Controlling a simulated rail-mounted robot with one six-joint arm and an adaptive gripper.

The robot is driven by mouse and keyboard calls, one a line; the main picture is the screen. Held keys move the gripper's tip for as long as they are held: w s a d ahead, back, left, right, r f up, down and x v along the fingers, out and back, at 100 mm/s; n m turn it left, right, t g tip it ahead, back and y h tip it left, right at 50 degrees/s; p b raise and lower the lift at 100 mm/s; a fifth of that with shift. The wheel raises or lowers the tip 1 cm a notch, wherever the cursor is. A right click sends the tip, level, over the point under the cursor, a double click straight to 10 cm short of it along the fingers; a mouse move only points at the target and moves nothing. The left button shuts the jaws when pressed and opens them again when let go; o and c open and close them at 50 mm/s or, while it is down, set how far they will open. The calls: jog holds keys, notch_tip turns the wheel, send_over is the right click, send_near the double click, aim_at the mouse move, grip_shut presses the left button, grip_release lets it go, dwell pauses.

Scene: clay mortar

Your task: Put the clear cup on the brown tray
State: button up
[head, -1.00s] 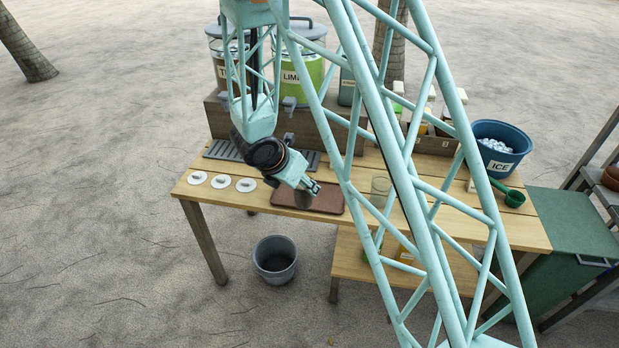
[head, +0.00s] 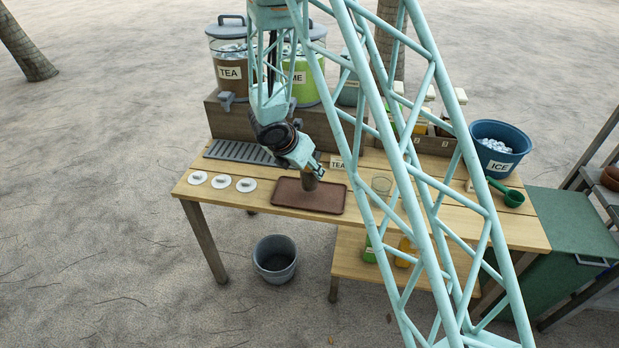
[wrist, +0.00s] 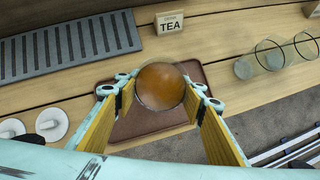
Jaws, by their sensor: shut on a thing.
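A clear cup (wrist: 160,86) filled with brown liquid is held between the fingers of my gripper (wrist: 160,96) in the wrist view. In the head view the cup (head: 309,182) looks upright below my gripper (head: 313,166). The brown tray (head: 288,198) lies flat on the table, and the cup shows over its back right part. The tray also shows behind the cup in the wrist view (wrist: 142,122). I cannot tell for sure whether the cup's bottom touches the tray.
Empty clear cups (wrist: 270,54) stand right of the tray. A TEA sign (wrist: 170,23) stands behind it. A grey drip grate (wrist: 60,47) lies at the back left, and white lids (head: 221,181) lie left of the tray. An ice bucket (head: 498,143) is at the right.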

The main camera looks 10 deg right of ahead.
aim_at(310, 178)
jog(key=shift+f, duration=0.1)
jog(key=shift+f+b, duration=0.55)
jog(key=shift+f, duration=1.1)
jog(key=shift+f, duration=0.15)
jog(key=o, duration=1.1)
jog(key=shift+o, duration=0.2)
jog(key=shift+r, duration=0.3)
jog(key=p+v, duration=0.2)
jog(key=v, duration=0.9)
jog(key=shift+s+a+r+p, duration=0.2)
jog(key=shift+r+p, duration=0.1)
jog(key=shift+p, duration=0.05)
